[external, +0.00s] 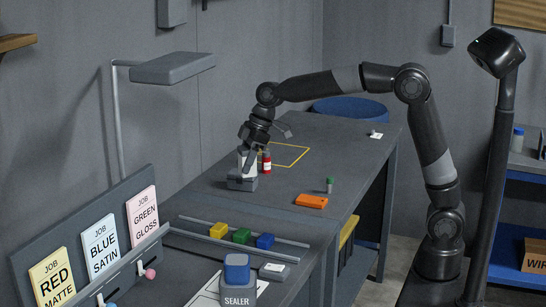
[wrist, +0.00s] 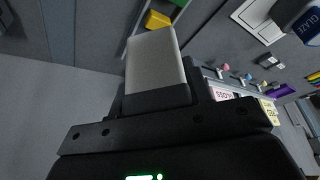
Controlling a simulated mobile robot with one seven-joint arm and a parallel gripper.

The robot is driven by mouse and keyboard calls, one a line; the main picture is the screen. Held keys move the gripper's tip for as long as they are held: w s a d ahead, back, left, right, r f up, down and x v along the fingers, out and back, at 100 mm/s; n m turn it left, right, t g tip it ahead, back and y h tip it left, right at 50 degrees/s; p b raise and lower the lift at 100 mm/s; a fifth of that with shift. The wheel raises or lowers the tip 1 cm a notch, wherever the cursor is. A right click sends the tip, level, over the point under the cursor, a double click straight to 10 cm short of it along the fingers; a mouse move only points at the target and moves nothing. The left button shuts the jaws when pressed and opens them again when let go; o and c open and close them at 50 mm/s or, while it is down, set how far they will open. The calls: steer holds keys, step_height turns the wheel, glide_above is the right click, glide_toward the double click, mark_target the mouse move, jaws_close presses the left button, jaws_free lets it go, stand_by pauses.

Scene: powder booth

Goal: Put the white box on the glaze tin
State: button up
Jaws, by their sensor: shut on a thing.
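The white box (external: 247,162) is between the jaws of my gripper (external: 250,148), low at the left side of the dark bench. In the wrist view the box (wrist: 155,62) looks pale grey and sticks out past my dark gripper (wrist: 155,98), which is shut on it. A tin lettered GLAZE (wrist: 303,24) shows at the upper right of the wrist view, cut by the frame edge and apart from the box. In the external view a blue-topped item stands behind a SEALER label near the front; I cannot tell whether it is the glaze tin.
A grey block (external: 242,181) is just below the box; contact is unclear. A red bottle (external: 266,162) stands close at right. An orange item (external: 311,201) and a green-capped vial (external: 329,185) are further right. Coloured cubes (external: 240,236) sit along a rail.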

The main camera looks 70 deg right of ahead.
steer(key=s+a+r+n, duration=0.1)
steer(key=s+a, duration=0.1)
steer(key=a, duration=0.4)
steer(key=s+a+r+n, duration=0.1)
steer(key=s+a+r, duration=0.15)
steer(key=a, duration=0.45)
steer(key=n+g, duration=0.2)
steer(key=n, duration=0.1)
glide_above(228, 264)
steer(key=d, duration=0.2)
steer(key=shift+y, duration=0.4)
steer(key=f, duration=0.5)
steer(key=shift+s+d, duration=0.15)
steer(key=shift+s, duration=0.25)
steer(key=shift+a+f, duration=0.2)
steer(key=shift+f, duration=1.9)
steer(key=shift+f, duration=0.1)
steer(key=o, duration=1)
steer(key=shift+o, duration=0.2)
